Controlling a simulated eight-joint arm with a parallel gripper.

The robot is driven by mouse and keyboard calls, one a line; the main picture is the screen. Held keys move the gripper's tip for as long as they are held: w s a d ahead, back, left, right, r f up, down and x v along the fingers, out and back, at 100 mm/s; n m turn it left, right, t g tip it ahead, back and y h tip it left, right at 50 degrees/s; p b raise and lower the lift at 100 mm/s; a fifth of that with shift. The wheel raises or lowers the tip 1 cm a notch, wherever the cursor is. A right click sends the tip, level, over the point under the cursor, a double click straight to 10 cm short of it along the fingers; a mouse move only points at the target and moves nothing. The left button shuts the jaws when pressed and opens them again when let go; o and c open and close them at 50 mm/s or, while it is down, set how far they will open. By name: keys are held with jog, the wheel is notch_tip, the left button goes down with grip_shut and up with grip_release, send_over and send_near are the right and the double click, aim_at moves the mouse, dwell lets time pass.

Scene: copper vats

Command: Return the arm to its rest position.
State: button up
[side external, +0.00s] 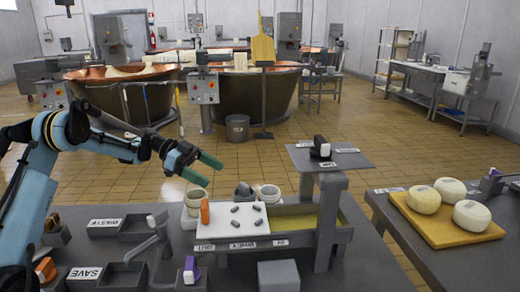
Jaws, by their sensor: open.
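My gripper (207,169) reaches in from the left on my blue arm. It is above the far left part of the grey work table (340,270). Its two green-tipped fingers are apart, with nothing visible between them. The fingers point right and slightly down, over the area of the white cups. I see no contact with anything below.
A raised plate (329,157) carries a black item. WASTE and SAVE bins (122,276) lie left; cheese wheels (478,217) sit right.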

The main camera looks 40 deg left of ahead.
jog(key=s+d+r+n+y, duration=0.2)
jog(key=d+r+n, duration=0.35)
jog(key=d, duration=0.45)
jog(key=s+d+r+n+y, duration=0.3)
jog(key=s+d+n+y, duration=0.15)
jog(key=s+d, duration=0.45)
jog(key=s+a+f+n+t+y, duration=0.2)
jog(key=s+a+f+y, duration=0.3)
jog(key=s, duration=0.3)
jog(key=shift+f+n+y, duration=0.3)
jog(key=shift+n+y, duration=0.15)
jog(key=shift+n, duration=0.25)
